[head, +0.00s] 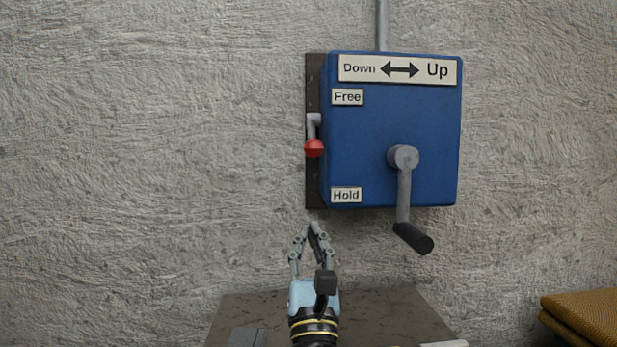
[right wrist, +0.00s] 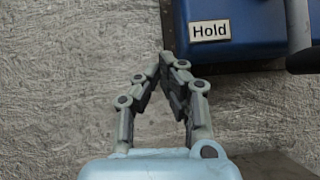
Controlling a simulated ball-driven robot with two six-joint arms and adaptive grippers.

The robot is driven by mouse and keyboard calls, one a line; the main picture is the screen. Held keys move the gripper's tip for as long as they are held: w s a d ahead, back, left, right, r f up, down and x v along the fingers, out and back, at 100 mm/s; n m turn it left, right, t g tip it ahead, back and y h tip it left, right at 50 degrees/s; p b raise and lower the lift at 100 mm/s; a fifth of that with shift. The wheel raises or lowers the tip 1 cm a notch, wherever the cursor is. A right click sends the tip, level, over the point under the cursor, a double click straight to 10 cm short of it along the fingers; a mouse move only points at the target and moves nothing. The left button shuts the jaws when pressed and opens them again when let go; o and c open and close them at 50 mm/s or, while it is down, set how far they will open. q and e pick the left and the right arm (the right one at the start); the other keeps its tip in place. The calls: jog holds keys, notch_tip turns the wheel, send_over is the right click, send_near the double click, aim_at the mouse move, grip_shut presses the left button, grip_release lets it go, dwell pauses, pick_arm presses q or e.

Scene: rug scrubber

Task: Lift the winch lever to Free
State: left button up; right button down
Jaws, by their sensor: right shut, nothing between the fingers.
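The blue winch box (head: 365,140) is on the wall, with a Free label (head: 347,97) above a Hold label (head: 346,195) along its left side. The winch lever (head: 314,148) has a red knob on a grey arm at the box's left edge. Its knob hangs down, at a height between the two labels. My right gripper (head: 313,226) is shut and empty, pointing up just below the box's lower left corner, below the lever. In the right wrist view the fingertips (right wrist: 168,56) are beside the box's lower edge, left of the Hold label (right wrist: 210,30); the lever is not visible there.
A crank (head: 404,185) with a black handle hangs from the box's front, right of the lever. A dark table top (head: 400,310) lies below. Folded mustard cloth (head: 585,315) is at the lower right. The wall left of the box is clear.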

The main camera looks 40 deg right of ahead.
pick_arm(q)
jog(key=r+p, duration=0.1)
jog(key=w+r+p, duration=0.1)
jog(key=r+p, duration=0.3)
jog(key=shift+w+d, duration=0.2)
jog(key=shift+w, duration=0.15)
pick_arm(e)
jog(key=w+d+r, duration=0.3)
jog(key=w+r, duration=0.2)
jog(key=r, duration=0.4)
jog(key=shift+w+d+r, duration=0.2)
jog(key=shift+d+r, duration=0.15)
jog(key=shift+d, duration=0.05)
